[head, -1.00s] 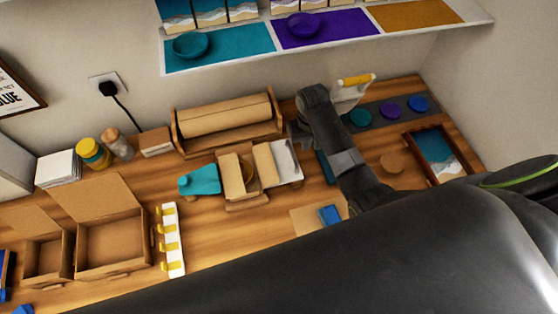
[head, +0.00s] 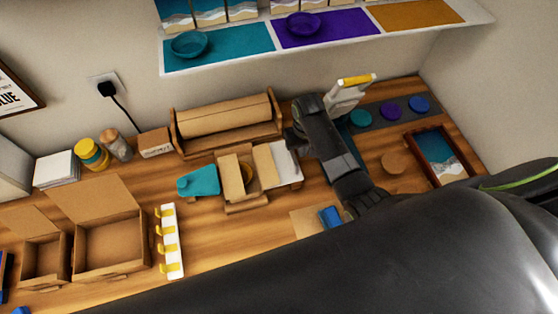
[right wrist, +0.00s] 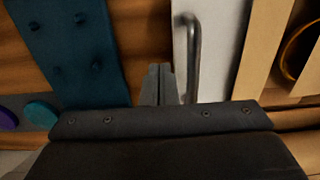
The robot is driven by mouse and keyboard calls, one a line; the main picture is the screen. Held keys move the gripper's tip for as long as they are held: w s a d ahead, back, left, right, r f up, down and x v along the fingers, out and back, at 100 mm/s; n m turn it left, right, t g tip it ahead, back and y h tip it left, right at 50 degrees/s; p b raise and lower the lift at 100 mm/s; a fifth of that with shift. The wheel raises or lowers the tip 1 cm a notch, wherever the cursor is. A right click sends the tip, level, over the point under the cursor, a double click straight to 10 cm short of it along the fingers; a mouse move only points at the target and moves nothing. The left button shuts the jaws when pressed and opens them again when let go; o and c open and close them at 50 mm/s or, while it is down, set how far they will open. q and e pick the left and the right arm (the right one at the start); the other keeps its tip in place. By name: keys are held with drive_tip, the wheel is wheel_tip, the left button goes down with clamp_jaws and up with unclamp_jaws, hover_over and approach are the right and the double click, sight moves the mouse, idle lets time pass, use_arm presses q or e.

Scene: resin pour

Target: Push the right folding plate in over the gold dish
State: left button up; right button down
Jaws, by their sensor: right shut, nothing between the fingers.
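The gold dish (head: 248,173) sits in a cardboard-brown fixture, partly covered by the left plate (head: 232,178). A brown panel (head: 266,166) lies right of the dish, with the pale right folding plate (head: 284,157) beyond it. In the right wrist view, the pale plate (right wrist: 184,50) carries a metal bar handle (right wrist: 193,60). The dish's gold rim (right wrist: 290,55) shows at that view's right edge. My right gripper (head: 293,142) is just right of the pale plate; its shut, empty fingers (right wrist: 158,72) are beside the handle. Contact is unclear. My left gripper is out of view.
A teal pegged piece (right wrist: 68,45) lies on the fingers' other side. A wooden roll holder (head: 225,120) stands behind the fixture, and a teal piece (head: 200,181) lies left of it. Open boxes (head: 108,245) and a yellow-clipped rack (head: 172,240) are further left.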

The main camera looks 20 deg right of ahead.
sight(289, 160)
drive_tip(key=shift+w+a+p, duration=0.1)
drive_tip(key=shift+a+p, duration=0.35)
drive_tip(key=shift+a, duration=1.95)
drive_tip(key=shift+w+a, duration=0.1)
drive_tip(key=shift+a, duration=1.9)
drive_tip(key=shift+d+p, duration=0.45)
drive_tip(key=shift+d, duration=0.15)
drive_tip(key=d, duration=0.3)
drive_tip(key=shift+d, duration=2.5)
wheel_tip(289, 160, up, 10)
drive_tip(key=shift+s, duration=0.2)
